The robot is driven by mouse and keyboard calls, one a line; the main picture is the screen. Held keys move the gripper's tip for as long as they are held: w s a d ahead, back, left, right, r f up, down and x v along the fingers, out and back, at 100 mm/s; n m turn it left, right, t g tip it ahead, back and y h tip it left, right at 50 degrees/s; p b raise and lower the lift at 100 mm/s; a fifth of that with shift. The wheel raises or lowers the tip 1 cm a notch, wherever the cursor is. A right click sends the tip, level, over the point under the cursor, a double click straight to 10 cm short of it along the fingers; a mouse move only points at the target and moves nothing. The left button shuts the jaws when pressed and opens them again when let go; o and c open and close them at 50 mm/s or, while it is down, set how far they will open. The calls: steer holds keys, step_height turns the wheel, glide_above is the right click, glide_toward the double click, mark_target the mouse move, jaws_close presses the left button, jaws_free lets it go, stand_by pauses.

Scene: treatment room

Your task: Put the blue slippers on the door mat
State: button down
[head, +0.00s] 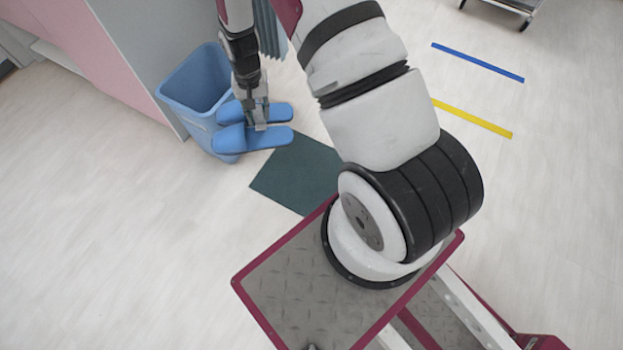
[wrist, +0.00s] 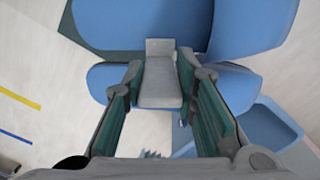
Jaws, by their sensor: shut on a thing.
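The blue slippers (head: 272,138) are a pair side by side in the head view, up in front of a blue bin. My gripper (head: 257,118) points down and is shut on them near their middle. In the wrist view the slippers (wrist: 140,22) fill the top and show on both sides of my gripper (wrist: 160,60), whose fingers hide part of them. The dark green door mat (head: 300,175) lies flat on the floor, to the lower right of the slippers in the head view. My arm and base hide its right part.
The open blue bin (head: 180,95) stands close behind and left of the slippers, beside a grey and pink wall panel (head: 95,50). A blue strip (head: 478,62) and a yellow strip (head: 475,118) mark the floor at right. The floor at left is clear.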

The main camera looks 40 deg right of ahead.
steer(key=s+d+f+m+b, duration=0.25)
steer(key=s+f, duration=0.25)
steer(key=f, duration=0.8)
steer(key=s+d+f+m+b, duration=0.1)
steer(key=s+f+m+b, duration=0.3)
steer(key=f, duration=0.9)
steer(key=s+d+f+m+b, duration=0.15)
steer(key=s+f, duration=0.45)
steer(key=f, duration=0.7)
steer(key=n+b, duration=0.1)
steer(key=b, duration=0.7)
glide_above(314, 171)
steer(key=shift+f, duration=2.4)
steer(key=shift+f, duration=0.1)
steer(key=c, duration=1.5)
jaws_free()
steer(key=shift+o, duration=1)
